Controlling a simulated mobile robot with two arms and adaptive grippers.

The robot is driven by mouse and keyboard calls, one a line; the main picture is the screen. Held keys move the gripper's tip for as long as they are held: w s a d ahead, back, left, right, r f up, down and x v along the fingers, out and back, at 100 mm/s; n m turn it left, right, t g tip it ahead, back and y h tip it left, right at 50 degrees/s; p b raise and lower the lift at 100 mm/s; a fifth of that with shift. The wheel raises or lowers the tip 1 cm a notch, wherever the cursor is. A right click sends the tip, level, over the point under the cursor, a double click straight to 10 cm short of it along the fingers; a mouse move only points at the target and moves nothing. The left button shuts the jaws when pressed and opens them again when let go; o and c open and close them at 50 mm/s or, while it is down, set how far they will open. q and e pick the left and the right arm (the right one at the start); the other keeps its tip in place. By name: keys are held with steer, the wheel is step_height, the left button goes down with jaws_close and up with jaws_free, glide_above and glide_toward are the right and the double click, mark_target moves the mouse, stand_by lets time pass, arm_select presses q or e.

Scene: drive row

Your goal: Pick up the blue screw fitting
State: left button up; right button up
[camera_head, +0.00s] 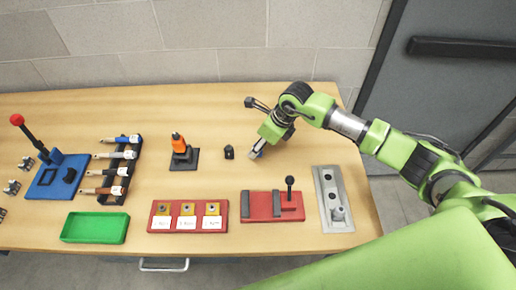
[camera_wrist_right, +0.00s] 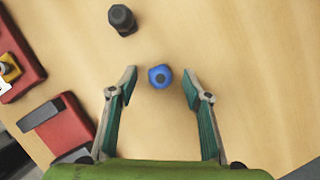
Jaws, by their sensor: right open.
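The blue screw fitting (camera_wrist_right: 160,76) stands on the wooden table, seen from above in the right wrist view. It is a small round blue piece with a dark centre. My right gripper (camera_wrist_right: 160,82) is open, with one finger on each side of the fitting and a gap to each. No contact shows. In the head view my right gripper (camera_head: 255,153) points down at the table near the middle, and it mostly hides the fitting there. My left gripper is not in view.
A small black fitting (camera_head: 229,152) stands close by on the left; it also shows in the right wrist view (camera_wrist_right: 122,19). A red fixture with a black lever (camera_head: 262,206) is nearer the front. A grey plate (camera_head: 324,213) lies to the right. The table behind the gripper is clear.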

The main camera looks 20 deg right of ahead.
steer(key=shift+x, duration=1.05)
jaws_close()
steer(key=shift+r, duration=0.15)
